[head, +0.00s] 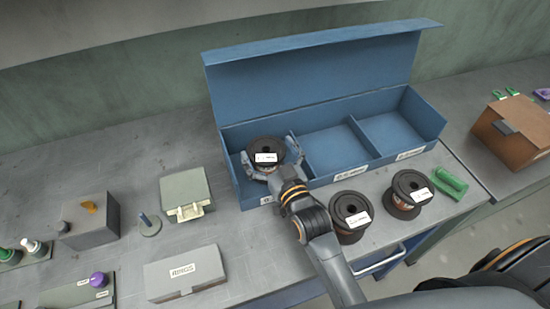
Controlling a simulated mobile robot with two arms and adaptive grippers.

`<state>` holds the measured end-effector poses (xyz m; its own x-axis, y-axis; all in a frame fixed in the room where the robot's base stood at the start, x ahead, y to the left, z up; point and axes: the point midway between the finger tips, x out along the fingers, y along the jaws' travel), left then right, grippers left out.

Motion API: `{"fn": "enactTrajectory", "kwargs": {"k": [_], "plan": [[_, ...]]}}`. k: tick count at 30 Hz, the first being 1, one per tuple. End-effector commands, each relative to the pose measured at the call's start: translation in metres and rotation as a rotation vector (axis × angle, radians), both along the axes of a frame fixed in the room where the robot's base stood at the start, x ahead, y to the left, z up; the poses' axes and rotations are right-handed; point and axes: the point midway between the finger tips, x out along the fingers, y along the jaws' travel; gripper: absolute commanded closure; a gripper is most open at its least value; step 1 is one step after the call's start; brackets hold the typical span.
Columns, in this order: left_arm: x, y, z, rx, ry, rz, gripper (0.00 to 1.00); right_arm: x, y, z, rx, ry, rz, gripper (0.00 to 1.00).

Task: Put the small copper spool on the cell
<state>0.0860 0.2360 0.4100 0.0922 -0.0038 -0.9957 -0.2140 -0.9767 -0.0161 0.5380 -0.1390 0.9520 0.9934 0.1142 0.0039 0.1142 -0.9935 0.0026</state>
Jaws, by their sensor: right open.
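A dark spool with a white label (265,148) is at the left compartment of the open blue case (333,186). My right gripper (271,165) is open, with its fingers around this spool's sides; whether they touch it I cannot tell. Two more dark spools stand upright on the bench in front of the case: one nearer the arm (350,212) and one to its right (410,190). Both have white labels, and a little copper colour shows on the right one. The labels are too small to read. The middle and right compartments are empty. My left gripper is out of view.
The case's raised lid (315,75) stands behind it. A green object (450,183) lies right of the spools. A grey-green box (186,193), a peg on a round base (149,224) and a labelled grey box (184,274) are on the left. A brown box (515,130) is far right.

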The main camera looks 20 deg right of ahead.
Motion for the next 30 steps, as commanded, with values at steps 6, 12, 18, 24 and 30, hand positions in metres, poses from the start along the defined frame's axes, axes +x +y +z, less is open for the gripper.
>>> {"fn": "enactTrajectory", "kwargs": {"k": [6,12,18,24,30], "plan": [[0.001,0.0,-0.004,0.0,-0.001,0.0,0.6,-0.032,-0.003,-0.002,-0.002,0.017,0.002,0.0],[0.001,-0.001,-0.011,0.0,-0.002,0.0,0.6,-0.077,-0.008,0.0,-0.001,0.012,0.002,0.0],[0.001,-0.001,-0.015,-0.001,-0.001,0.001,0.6,-0.108,-0.012,0.003,-0.001,0.008,0.002,0.0],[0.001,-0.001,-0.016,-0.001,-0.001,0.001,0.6,-0.119,-0.013,0.006,0.0,0.004,0.001,0.0],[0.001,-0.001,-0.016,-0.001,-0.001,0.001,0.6,-0.119,-0.013,0.006,0.001,0.003,0.001,0.0]]}}
